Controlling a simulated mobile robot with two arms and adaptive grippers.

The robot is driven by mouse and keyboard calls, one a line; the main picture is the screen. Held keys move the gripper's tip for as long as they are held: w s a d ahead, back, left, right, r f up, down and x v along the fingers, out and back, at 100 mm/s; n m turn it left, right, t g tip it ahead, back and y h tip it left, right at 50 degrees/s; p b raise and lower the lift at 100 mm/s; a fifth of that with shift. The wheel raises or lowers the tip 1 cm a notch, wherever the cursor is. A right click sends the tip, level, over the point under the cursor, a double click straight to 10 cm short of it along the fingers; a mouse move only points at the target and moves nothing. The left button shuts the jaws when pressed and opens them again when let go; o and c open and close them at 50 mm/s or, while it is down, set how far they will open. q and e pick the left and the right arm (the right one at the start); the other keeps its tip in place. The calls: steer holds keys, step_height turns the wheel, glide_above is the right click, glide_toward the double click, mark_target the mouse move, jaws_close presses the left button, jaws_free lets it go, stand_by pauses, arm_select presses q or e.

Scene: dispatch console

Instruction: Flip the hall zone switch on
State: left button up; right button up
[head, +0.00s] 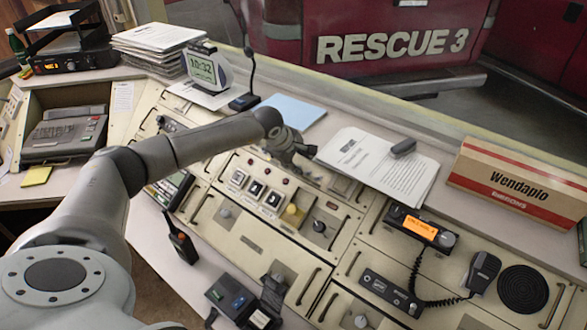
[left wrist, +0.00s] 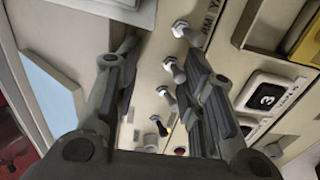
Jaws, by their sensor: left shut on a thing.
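A row of small metal toggle switches (left wrist: 172,66) runs down the beige panel in the left wrist view. The hall zone label cannot be read, so I cannot tell which one is the hall zone switch. My left gripper (head: 305,158) is at the back part of the console panel (head: 250,243). In the left wrist view the fingers of the left gripper (left wrist: 160,85) stand on both sides of the row, shut on a toggle switch; the right finger partly hides the levers. In the head view the gripper hides the switches.
Papers (head: 375,170) and a Wendaplo box (head: 515,185) lie to the right. A desk microphone (head: 245,100) and a clock (head: 205,70) stand behind the arm.

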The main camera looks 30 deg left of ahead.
arm_select(q)
steer(key=shift+w+r, duration=0.45)
steer(key=shift+r, duration=0.35)
steer(key=shift+s+r+p, duration=0.1)
steer(key=shift+r+p, duration=0.5)
steer(key=shift+s+r, duration=0.15)
steer(key=shift+r, duration=0.15)
steer(key=s+r, duration=0.1)
steer(key=s+r+p, duration=0.1)
steer(key=shift+s+a+r+p, duration=0.1)
steer(key=shift+s+p, duration=0.2)
steer(key=shift+s, duration=0.05)
